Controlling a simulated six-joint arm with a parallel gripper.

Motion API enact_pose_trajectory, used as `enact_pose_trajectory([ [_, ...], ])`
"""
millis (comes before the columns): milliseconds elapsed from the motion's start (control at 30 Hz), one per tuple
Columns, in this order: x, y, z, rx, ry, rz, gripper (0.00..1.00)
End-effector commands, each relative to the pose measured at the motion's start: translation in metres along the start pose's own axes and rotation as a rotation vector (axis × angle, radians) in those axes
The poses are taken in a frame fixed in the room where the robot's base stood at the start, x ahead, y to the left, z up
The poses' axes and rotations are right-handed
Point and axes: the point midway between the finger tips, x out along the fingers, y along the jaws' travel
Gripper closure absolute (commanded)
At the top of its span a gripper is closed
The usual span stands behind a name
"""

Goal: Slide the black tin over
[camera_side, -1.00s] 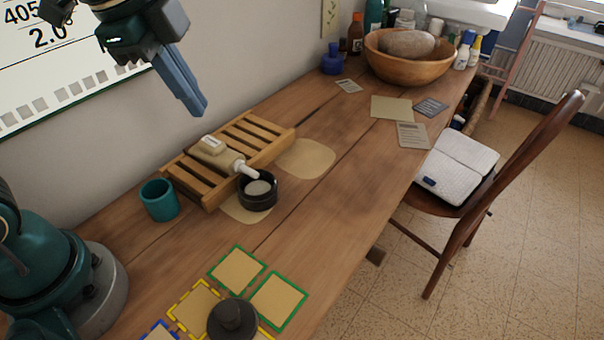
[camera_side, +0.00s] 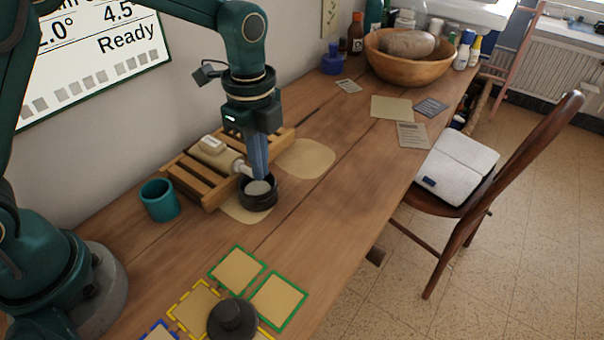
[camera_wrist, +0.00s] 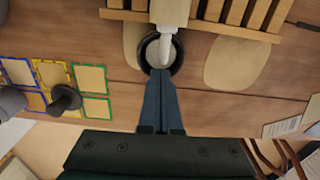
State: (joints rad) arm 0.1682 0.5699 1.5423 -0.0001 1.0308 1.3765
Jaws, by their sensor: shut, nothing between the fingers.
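The black tin (camera_side: 258,201) is a round, open pot with a pale inside, upright on the table in front of the slatted wooden rack. It overlaps a beige patch (camera_side: 237,211); a second beige patch (camera_side: 307,158) lies bare to its right. In the wrist view the tin (camera_wrist: 178,61) is at top centre, partly covered by a bottle's white nozzle. My gripper (camera_side: 260,178) points down at the tin with its fingers together and empty. In the wrist view its fingertips (camera_wrist: 160,72) meet the tin's near rim; I cannot tell whether they touch it.
A cream bottle (camera_side: 216,152) lies on the wooden rack (camera_side: 187,183), its nozzle reaching over the tin. A teal cup (camera_side: 160,200) stands left. Framed cards (camera_side: 279,301) and a dark knobbed piece (camera_side: 232,320) lie at the front. The table right of the tin is clear.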

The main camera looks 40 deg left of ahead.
Motion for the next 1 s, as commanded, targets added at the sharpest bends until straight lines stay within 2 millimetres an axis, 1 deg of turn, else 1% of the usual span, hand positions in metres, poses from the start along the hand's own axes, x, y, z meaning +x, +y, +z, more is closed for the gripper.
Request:
enact_pose_trajectory([
  [33, 0.010, 0.001, 0.000, 0.000, -0.001, 0.006, 1.00],
  [100, 0.022, 0.001, 0.000, -0.001, -0.001, 0.005, 1.00],
  [200, 0.035, 0.000, 0.000, -0.001, -0.001, 0.003, 1.00],
  [300, 0.044, 0.000, 0.000, -0.001, 0.000, 0.002, 1.00],
  [467, 0.049, 0.000, 0.000, -0.001, 0.000, -0.001, 1.00],
  [767, 0.049, 0.000, -0.001, 0.000, 0.000, -0.002, 1.00],
  [867, 0.049, -0.001, -0.011, 0.005, 0.001, -0.002, 1.00],
  [967, 0.049, -0.001, -0.033, 0.008, 0.001, -0.003, 1.00],
  [1000, 0.049, -0.001, -0.044, 0.009, 0.001, -0.002, 1.00],
])
